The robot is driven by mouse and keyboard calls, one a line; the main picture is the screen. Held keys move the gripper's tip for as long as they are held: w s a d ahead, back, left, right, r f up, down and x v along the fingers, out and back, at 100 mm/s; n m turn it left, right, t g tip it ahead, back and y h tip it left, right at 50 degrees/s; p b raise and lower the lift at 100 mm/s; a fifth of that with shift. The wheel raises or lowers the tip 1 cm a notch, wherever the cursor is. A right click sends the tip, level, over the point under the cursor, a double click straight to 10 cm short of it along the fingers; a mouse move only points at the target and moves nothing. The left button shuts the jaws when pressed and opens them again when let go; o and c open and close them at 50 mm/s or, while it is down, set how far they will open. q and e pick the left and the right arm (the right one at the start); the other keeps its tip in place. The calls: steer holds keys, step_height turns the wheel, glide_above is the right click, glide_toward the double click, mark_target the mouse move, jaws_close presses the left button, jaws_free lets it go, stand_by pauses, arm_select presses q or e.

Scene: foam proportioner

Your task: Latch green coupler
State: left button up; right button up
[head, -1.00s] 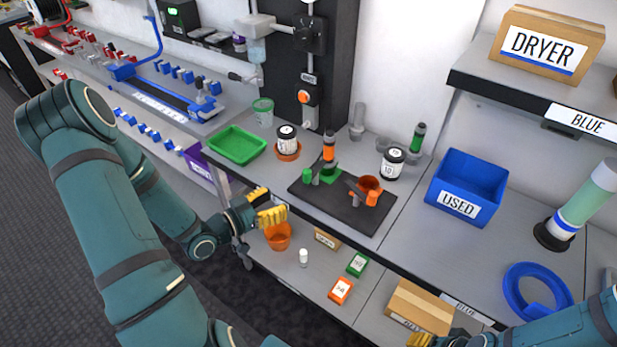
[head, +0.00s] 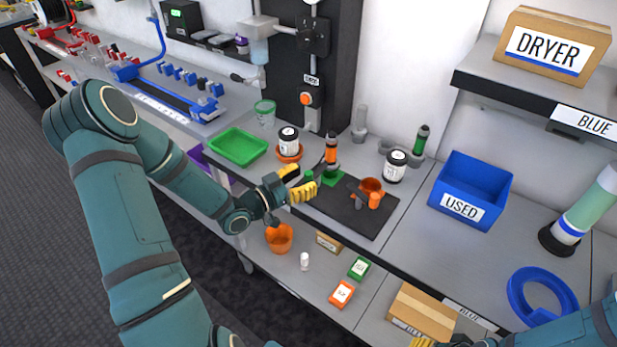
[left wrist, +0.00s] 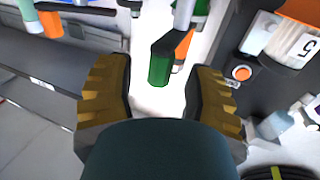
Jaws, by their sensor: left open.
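The green coupler's small green grip (head: 308,176) stands at the left side of the black mat (head: 345,212) on the bench. In the left wrist view the green grip (left wrist: 158,70) hangs from a dark lever and lies between and just beyond my fingers. My left gripper (head: 297,184), with yellow fingers, is open beside the grip in the head view. It holds nothing, and contact cannot be told. It also shows in the left wrist view (left wrist: 160,95). My right gripper (head: 432,342) barely shows at the bottom edge; its opening is cut off.
An orange cylinder (head: 331,150) stands behind the grip on a green base (head: 333,178). An orange coupler (head: 374,200) is to its right on the mat. A green tray (head: 238,147) and a labelled jar (head: 289,143) stand behind. A blue USED bin (head: 470,188) is at right.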

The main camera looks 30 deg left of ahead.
arm_select(q)
steer(key=shift+x, duration=0.9)
jaws_close()
steer(key=shift+a, duration=0.1)
steer(key=shift+a+m+g+h, duration=0.2)
steer(key=shift+m+g+h, duration=0.2)
steer(key=shift+m+h, duration=0.3)
